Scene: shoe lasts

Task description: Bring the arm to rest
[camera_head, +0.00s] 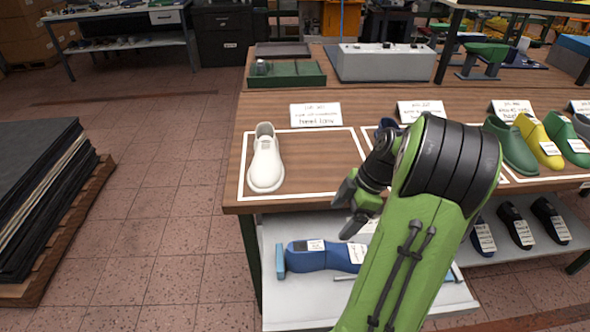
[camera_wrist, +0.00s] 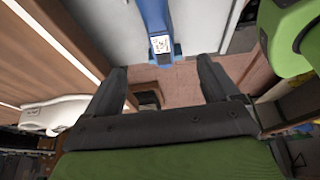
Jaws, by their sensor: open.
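My gripper (camera_head: 351,211) is open and empty, in front of the table's front edge and above the lower shelf. Its two dark fingers stand apart in the wrist view (camera_wrist: 163,83), with nothing between them but floor behind. My green arm reaches up from the bottom and bends down to the gripper, hiding part of the table. A white shoe last (camera_head: 266,160) stands in the left white-outlined area of the table, left of my gripper. It also shows at the left of the wrist view (camera_wrist: 52,113).
The wooden table (camera_head: 232,190) has green and yellow lasts (camera_head: 540,140) at right. A blue last (camera_head: 305,256) lies on the lower shelf (camera_head: 300,312), below my gripper. A pallet of dark sheets (camera_head: 40,190) stands at left. The tiled floor (camera_head: 160,200) between is clear.

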